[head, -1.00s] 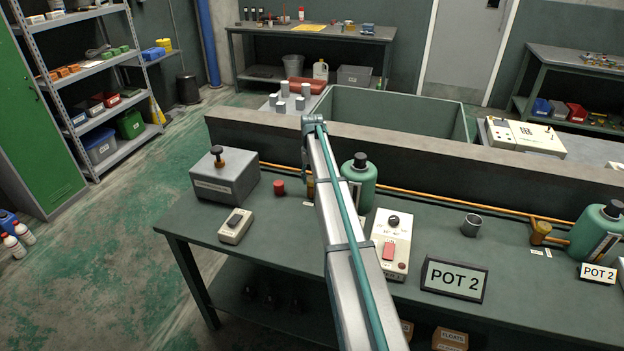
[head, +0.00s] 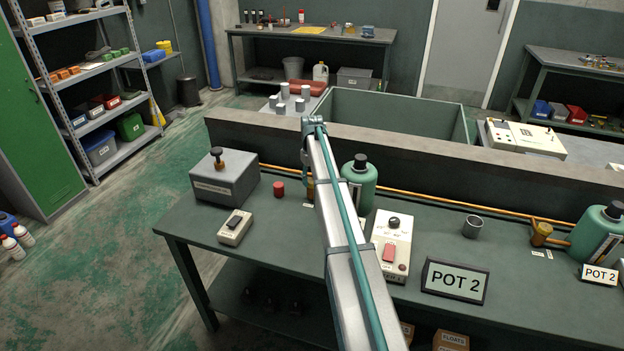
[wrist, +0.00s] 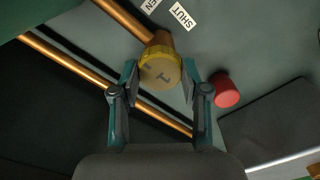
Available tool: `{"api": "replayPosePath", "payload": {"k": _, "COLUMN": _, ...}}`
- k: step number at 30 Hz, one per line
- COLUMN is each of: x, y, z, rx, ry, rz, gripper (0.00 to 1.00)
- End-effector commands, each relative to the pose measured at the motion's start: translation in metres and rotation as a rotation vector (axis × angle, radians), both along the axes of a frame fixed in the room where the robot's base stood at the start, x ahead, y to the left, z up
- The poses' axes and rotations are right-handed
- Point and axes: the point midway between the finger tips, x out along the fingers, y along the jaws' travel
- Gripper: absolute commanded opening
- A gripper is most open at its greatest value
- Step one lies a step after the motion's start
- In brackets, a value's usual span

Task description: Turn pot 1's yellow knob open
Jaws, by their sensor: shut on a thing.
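The yellow knob (wrist: 160,70) sits on a copper-coloured valve and pipe in the wrist view, with a dark mark on its face. My gripper (wrist: 158,82) has one finger on each side of the knob and is shut on it. A SHUT label (wrist: 182,16) lies just beyond the knob; a second label ending in EN (wrist: 150,4) is cut off at the top edge. In the head view my arm hides the gripper and most of the knob. The green pot (head: 359,182) stands just right of my arm there.
A red cap (wrist: 227,90) lies close to the right finger; it also shows in the head view (head: 279,188). A grey box with a knob (head: 224,178), a small switch box (head: 235,227), a white control box (head: 391,245) and the POT 2 sign (head: 455,281) stand on the bench.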

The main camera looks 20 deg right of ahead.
Motion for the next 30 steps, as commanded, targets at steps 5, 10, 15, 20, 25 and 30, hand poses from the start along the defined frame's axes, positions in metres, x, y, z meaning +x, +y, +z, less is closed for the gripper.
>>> {"api": "replayPosePath", "payload": {"k": 5, "x": 0.000, "y": 0.000, "z": 0.000, "rx": 0.000, "ry": -0.001, "rz": 0.001, "gripper": 0.65}}
{"api": "replayPosePath", "payload": {"k": 10, "x": 0.000, "y": 0.000, "z": 0.000, "rx": 0.000, "ry": 0.000, "rz": 0.000, "gripper": 0.71}}
{"api": "replayPosePath", "payload": {"k": 15, "x": 0.000, "y": 0.000, "z": 0.001, "rx": 0.000, "ry": 0.000, "rz": 0.000, "gripper": 0.71}}
{"api": "replayPosePath", "payload": {"k": 20, "x": 0.001, "y": 0.000, "z": 0.010, "rx": -0.001, "ry": -0.002, "rz": 0.000, "gripper": 0.71}}
{"api": "replayPosePath", "payload": {"k": 25, "x": 0.001, "y": 0.000, "z": 0.035, "rx": -0.001, "ry": -0.002, "rz": 0.000, "gripper": 0.71}}
{"api": "replayPosePath", "payload": {"k": 30, "x": 0.001, "y": 0.000, "z": 0.069, "rx": -0.001, "ry": -0.003, "rz": 0.000, "gripper": 0.71}}
